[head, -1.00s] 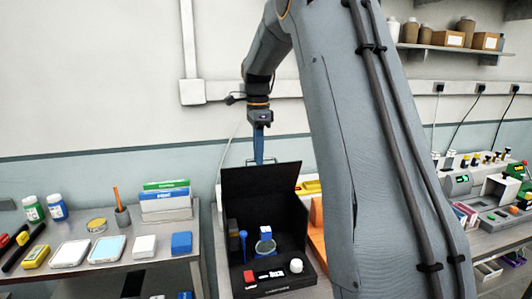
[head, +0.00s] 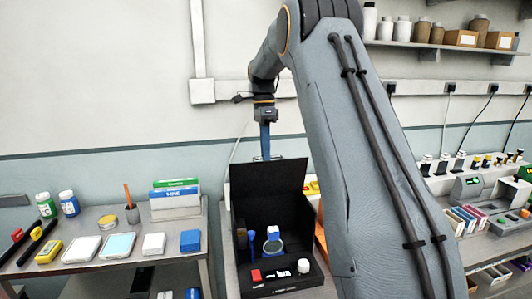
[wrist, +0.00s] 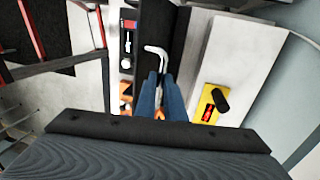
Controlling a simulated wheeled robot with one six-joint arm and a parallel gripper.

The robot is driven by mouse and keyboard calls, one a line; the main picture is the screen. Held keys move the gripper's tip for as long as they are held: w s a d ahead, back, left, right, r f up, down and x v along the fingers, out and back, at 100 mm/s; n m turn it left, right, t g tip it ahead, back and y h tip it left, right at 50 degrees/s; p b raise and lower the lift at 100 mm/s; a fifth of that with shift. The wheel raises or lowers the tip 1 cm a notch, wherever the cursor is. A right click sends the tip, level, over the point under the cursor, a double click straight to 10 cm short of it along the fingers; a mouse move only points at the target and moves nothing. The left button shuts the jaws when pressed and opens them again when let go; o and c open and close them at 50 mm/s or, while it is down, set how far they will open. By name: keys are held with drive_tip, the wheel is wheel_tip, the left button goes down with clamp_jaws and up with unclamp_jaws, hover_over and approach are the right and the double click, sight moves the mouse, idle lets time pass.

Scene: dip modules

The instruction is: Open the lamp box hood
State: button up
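The lamp box is an open black box (head: 297,250) at the centre of the head view. Its black hood (head: 268,190) stands raised at the back, with the inside exposed. A pale bent handle (wrist: 156,52) shows in the wrist view, close to my fingertips. My gripper (head: 265,157) points down at the hood's top edge, its lower tips partly hidden behind it. In the wrist view its two blue fingers (wrist: 160,75) are close together, with a narrow gap. I cannot tell whether they hold the handle or are just beside it.
A side table (head: 135,247) with bottles and small boxes stands left. The wall is close behind. Instruments (head: 470,188) stand right.

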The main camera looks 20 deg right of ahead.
drive_tip(key=o, duration=0.4)
drive_tip(key=shift+w+a+f, duration=0.1)
drive_tip(key=shift+a+f, duration=0.1)
drive_tip(key=shift+f, duration=0.15)
drive_tip(key=shift+o, duration=0.2)
drive_tip(key=shift+d+r, duration=0.15)
wheel_tip(320, 180, up, 8)
drive_tip(key=w+b, duration=0.1)
drive_tip(key=b, duration=0.2)
drive_tip(key=shift+w+d+f, duration=0.15)
drive_tip(key=shift+w+f, duration=0.05)
